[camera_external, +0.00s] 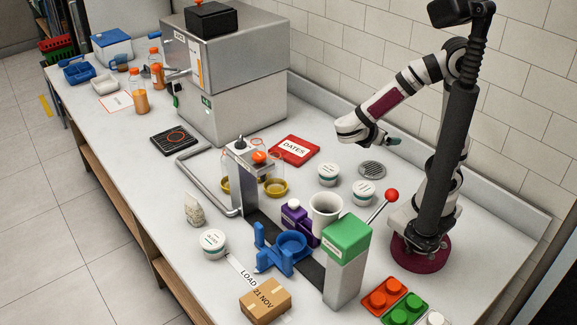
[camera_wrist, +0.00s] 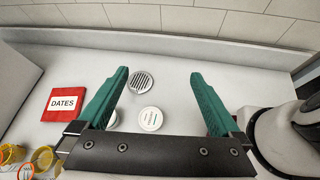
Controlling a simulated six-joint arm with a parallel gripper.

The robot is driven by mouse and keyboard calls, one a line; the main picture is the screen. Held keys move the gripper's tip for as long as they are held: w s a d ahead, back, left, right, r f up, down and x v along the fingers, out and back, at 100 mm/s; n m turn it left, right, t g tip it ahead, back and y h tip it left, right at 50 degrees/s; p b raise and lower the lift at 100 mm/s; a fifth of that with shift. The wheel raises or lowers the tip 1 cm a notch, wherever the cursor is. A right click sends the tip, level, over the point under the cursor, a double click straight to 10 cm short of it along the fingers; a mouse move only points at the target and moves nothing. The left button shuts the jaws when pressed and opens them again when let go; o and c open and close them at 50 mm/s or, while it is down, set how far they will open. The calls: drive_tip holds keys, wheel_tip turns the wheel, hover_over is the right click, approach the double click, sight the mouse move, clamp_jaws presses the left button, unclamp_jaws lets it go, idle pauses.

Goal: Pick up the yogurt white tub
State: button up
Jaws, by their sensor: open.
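Several round white tubs with printed lids stand on the counter. In the external view one tub (camera_external: 328,174) is behind the white cup, a second tub (camera_external: 363,193) is to its right, and a third tub (camera_external: 213,243) is at the front left. I cannot read which lid says yogurt. In the wrist view one tub (camera_wrist: 150,119) shows whole between my green fingers; another tub (camera_wrist: 113,119) is partly hidden by the left finger. My gripper (camera_wrist: 160,75) is open and empty, above the back of the counter, apart from the tubs; it also shows in the external view (camera_external: 393,141).
A round metal grate (camera_external: 372,168) lies beside the tubs. A red DATES box (camera_external: 294,149) lies to the left. The white cup (camera_external: 325,213), a red-knobbed lever (camera_external: 391,195) and a green-topped post (camera_external: 347,237) stand in front.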

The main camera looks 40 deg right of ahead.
drive_tip(key=w+a+n+t+h, duration=0.1)
drive_tip(key=w+a+n+t, duration=0.2)
drive_tip(key=n, duration=0.2)
drive_tip(key=m, duration=0.1)
approach(366, 186)
drive_tip(key=x, duration=0.5)
drive_tip(key=shift+w+a, duration=0.1)
drive_tip(key=x, duration=0.7)
drive_tip(key=shift+w+f, duration=0.1)
drive_tip(key=shift+f, duration=0.35)
drive_tip(key=c, duration=1.2)
